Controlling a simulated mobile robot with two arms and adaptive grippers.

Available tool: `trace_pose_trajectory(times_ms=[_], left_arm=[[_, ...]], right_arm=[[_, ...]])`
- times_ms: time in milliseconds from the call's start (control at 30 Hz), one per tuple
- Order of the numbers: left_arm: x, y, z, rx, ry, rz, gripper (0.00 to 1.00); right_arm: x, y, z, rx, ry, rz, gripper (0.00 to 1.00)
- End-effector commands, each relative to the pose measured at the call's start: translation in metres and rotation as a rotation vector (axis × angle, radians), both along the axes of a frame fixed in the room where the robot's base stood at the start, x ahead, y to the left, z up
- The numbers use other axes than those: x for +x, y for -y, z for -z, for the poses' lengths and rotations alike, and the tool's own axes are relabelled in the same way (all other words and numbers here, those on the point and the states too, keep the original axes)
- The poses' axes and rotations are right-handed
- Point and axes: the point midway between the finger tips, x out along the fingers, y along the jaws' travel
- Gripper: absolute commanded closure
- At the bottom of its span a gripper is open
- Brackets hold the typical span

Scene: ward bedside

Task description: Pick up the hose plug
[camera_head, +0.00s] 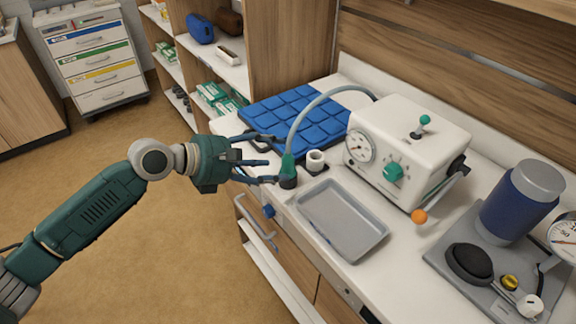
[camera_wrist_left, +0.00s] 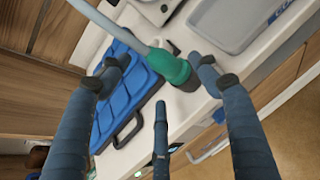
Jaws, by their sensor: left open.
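The hose plug (camera_head: 288,169) is a green, tapered fitting with a dark end, on a grey hose that arches up towards the white machine. It stands near the front edge of the white counter. My left gripper (camera_head: 268,160) is open, its fingers reaching over the counter edge towards the plug from the left. In the left wrist view, the plug (camera_wrist_left: 170,68) shows between the spread fingertips of the left gripper (camera_wrist_left: 153,78), nearer the right-hand finger. I cannot tell whether that finger touches it. My right gripper is not in view.
A small white cup-like fitting (camera_head: 316,161) stands just right of the plug. A grey tray (camera_head: 371,252) lies in front, and a blue quilted pad (camera_head: 297,116) behind. The white machine (camera_head: 410,150) has dials and an orange-ended lever. A drawer handle (camera_head: 255,222) is below the edge.

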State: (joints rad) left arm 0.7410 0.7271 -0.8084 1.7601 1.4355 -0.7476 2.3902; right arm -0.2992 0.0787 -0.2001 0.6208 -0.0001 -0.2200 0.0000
Motion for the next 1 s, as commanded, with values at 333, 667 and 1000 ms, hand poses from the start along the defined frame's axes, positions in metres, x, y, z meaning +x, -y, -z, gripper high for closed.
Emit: trace_pose_trajectory(times_ms=[333, 667, 1000], left_arm=[[0.017, 0.036, 0.021, 0.0, 0.002, 0.001, 0.37], [0.018, 0.037, 0.023, 0.001, 0.002, 0.001, 0.51], [0.018, 0.037, 0.023, 0.003, 0.002, 0.0, 0.89]], right_arm=[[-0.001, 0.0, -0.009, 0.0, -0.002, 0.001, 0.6], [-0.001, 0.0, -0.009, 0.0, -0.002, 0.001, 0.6], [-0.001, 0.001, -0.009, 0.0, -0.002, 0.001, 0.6]])
